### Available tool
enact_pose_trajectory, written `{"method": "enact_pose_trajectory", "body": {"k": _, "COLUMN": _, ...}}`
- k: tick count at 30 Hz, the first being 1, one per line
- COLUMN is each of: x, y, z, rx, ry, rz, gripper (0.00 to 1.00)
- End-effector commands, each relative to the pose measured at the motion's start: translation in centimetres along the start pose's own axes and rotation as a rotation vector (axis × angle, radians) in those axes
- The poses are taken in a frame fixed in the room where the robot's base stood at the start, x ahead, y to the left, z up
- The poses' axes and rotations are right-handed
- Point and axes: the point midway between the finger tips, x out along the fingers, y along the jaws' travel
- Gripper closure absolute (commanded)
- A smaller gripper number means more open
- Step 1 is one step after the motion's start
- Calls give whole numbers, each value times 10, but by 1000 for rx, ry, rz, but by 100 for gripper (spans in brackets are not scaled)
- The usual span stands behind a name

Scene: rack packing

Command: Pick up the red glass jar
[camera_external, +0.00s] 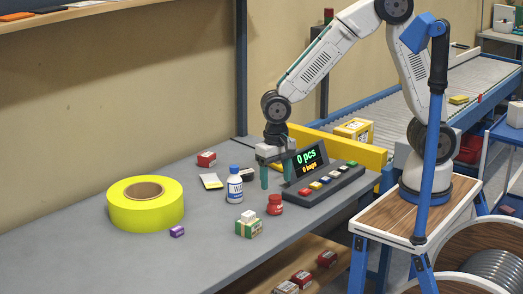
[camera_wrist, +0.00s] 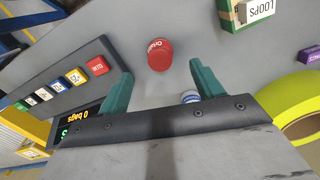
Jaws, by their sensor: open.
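The red glass jar (camera_external: 275,204) stands on the grey table in front of the counting display, in the external view. In the wrist view the red jar (camera_wrist: 160,54) lies beyond the fingertips, roughly between their lines, with its round top and a label showing. My gripper (camera_external: 274,178) points down above the table, behind the jar, between the white bottle and the display. In the wrist view its two green fingers (camera_wrist: 161,75) are spread apart with nothing between them. The jar is apart from the fingers.
A white bottle with a blue cap (camera_external: 235,184) stands close left of my gripper. A green-and-white box (camera_external: 248,225) is left of the jar. The counting display with buttons (camera_external: 322,178) is at the right.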

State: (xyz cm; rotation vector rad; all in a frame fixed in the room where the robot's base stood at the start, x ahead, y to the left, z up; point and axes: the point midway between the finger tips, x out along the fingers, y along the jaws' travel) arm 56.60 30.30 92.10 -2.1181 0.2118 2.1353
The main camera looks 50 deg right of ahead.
Motion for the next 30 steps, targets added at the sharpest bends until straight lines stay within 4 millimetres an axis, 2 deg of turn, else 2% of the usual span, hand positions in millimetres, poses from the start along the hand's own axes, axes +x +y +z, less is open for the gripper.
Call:
{"method": "enact_pose_trajectory", "body": {"k": 5, "x": 8, "y": -1, "z": -2, "rx": 72, "ry": 7, "rz": -11, "gripper": 33}}
{"method": "enact_pose_trajectory", "body": {"k": 21, "x": 75, "y": 2, "z": -7, "rx": 70, "ry": 6, "rz": -10, "gripper": 33}}
{"method": "enact_pose_trajectory", "body": {"k": 29, "x": 78, "y": 2, "z": -7, "rx": 70, "ry": 7, "rz": -12, "gripper": 33}}
{"method": "enact_pose_trajectory", "body": {"k": 30, "x": 78, "y": 2, "z": -7, "rx": 70, "ry": 7, "rz": -12, "gripper": 36}}
